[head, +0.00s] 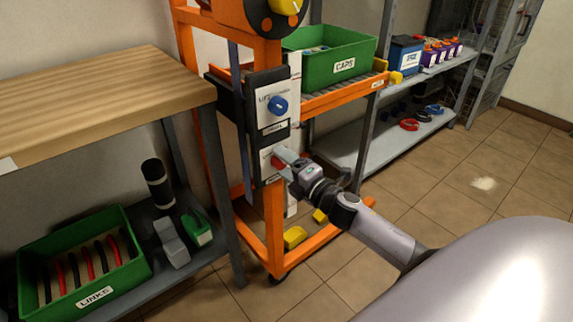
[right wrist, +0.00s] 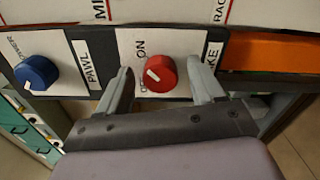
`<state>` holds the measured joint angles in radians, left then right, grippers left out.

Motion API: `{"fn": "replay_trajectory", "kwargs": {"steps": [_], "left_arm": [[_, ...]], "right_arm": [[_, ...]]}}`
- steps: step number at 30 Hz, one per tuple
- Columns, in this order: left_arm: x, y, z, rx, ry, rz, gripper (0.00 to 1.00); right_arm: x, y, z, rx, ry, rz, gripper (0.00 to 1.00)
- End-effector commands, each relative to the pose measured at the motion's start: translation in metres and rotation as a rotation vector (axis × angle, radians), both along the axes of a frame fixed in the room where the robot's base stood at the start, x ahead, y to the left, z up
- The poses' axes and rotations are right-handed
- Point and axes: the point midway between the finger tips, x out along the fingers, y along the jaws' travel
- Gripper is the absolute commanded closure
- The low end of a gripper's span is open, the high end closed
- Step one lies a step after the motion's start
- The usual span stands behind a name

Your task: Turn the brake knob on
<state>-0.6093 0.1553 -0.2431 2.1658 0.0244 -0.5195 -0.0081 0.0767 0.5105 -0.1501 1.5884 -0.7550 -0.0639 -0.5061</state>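The red brake knob (right wrist: 160,73) sits on a white plate on the orange frame's dark panel. "ON" is printed above it, and the label to its right is partly hidden, ending in "KE". The knob's white mark is on its left side. My right gripper (head: 284,159) is at the knob. In the right wrist view its two fingers stand open on either side of the red knob, with a gap visible on both sides. In the head view the knob (head: 276,162) is partly covered by the gripper. My left gripper is not in view.
A blue knob (right wrist: 36,72) labelled PAWL is beside the red one in the right wrist view, and above it in the head view. A green CAPS bin (head: 343,66) is on the orange frame. A wooden bench (head: 100,95) stands left.

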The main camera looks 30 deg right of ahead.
Motion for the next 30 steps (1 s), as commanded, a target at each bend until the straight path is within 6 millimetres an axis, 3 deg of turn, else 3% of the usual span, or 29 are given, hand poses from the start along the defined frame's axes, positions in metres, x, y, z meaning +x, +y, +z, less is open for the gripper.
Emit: {"fn": "replay_trajectory", "kwargs": {"steps": [10, 21, 30], "left_arm": [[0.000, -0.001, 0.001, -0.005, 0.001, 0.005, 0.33], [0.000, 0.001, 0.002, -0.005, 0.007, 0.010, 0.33], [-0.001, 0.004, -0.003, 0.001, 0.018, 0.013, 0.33]], "right_arm": [[-0.006, 0.000, 0.000, -0.002, 0.001, 0.000, 0.33], [-0.051, -0.004, 0.000, -0.001, 0.003, 0.000, 0.33], [-0.070, -0.005, 0.000, 0.000, 0.000, 0.000, 0.33]]}}
